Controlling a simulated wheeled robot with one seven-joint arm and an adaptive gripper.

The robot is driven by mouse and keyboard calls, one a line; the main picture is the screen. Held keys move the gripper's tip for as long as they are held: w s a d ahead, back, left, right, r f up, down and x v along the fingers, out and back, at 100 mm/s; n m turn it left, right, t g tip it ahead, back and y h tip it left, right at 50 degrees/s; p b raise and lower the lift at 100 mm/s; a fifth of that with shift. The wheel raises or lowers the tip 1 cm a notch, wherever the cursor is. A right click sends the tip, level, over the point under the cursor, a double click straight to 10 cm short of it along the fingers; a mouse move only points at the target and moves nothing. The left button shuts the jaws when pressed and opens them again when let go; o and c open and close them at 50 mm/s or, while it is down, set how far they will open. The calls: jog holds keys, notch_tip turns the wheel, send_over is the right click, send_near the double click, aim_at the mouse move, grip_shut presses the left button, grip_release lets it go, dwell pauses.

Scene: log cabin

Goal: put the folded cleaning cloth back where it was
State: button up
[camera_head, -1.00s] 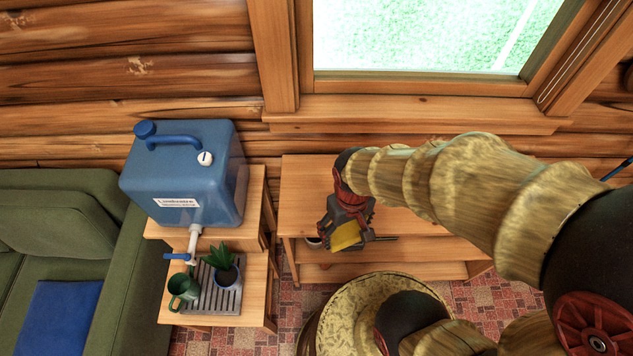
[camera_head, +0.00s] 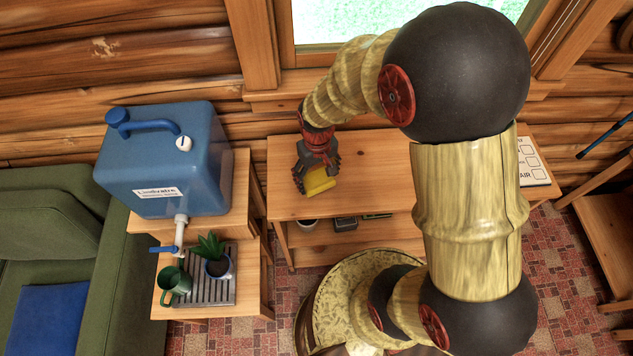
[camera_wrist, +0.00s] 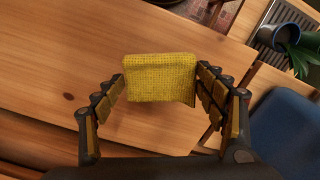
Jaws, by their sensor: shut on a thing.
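The folded cleaning cloth (camera_head: 319,181) is yellow and textured. In the wrist view the cloth (camera_wrist: 160,79) sits between the two fingers of my gripper (camera_wrist: 160,92), upright and squeezed at its sides. In the head view my gripper (camera_head: 315,176) points down over the left part of the wooden shelf unit's top (camera_head: 370,152). Whether the cloth touches the top or hangs just above it I cannot tell.
A blue water container (camera_head: 165,165) stands on a stepped wooden stand to the left. A green mug (camera_head: 174,284) and a potted plant (camera_head: 217,265) are on its lower step. A printed card (camera_head: 533,160) lies at the shelf top's right end. The shelf top's middle looks bare.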

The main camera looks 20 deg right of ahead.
aim_at(317, 181)
jog(key=shift+w+f, duration=0.15)
jog(key=shift+f, duration=0.1)
jog(key=f, duration=0.2)
jog(key=f+b, duration=0.1)
jog(key=shift+w+f, duration=0.25)
jog(key=shift+f, duration=0.1)
jog(key=o, duration=1)
jog(key=shift+r, duration=0.1)
jog(key=shift+o, duration=0.2)
jog(key=shift+r, duration=0.1)
notch_tip(317, 181, up, 12)
jog(key=p, duration=0.3)
jog(key=shift+r, duration=0.1)
jog(key=s+r+t, duration=0.2)
jog(key=s+r, duration=0.4)
jog(key=r, duration=0.5)
jog(key=s+r+m+t, duration=0.1)
jog(key=s+r+t, duration=0.2)
jog(key=s+r, duration=0.4)
notch_tip(317, 181, up, 4)
jog(key=shift+s+r+t, duration=0.15)
jog(key=shift+s+t, duration=0.05)
jog(key=shift+t, duration=0.1)
